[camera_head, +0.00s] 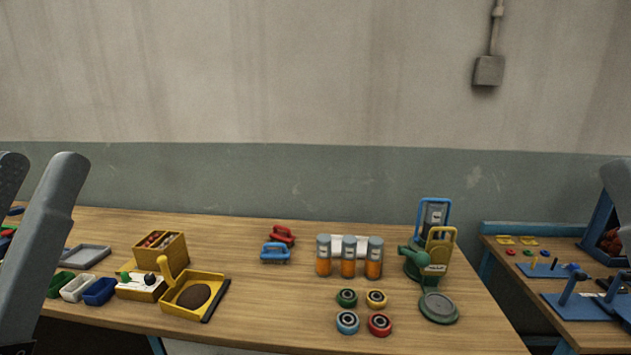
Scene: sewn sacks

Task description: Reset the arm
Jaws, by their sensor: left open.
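My left gripper (40,170) stands upright at the far left edge of the head view. Its two grey fingers are apart, with nothing seen between them, and its lower part is cut off by the frame. It is in front of the left end of the wooden table (250,325). At the far right edge a grey rounded piece (616,185) shows, which looks like a finger of my right gripper. Most of it is out of frame, so its jaws cannot be judged.
The table holds small bins (100,291), a yellow tray (217,306) with a brown disc, a wooden box (160,247), red and blue clamp-like items (275,253), orange-filled jars (348,262), several rings (347,322) and a green device (415,262). A second table (505,268) stands right.

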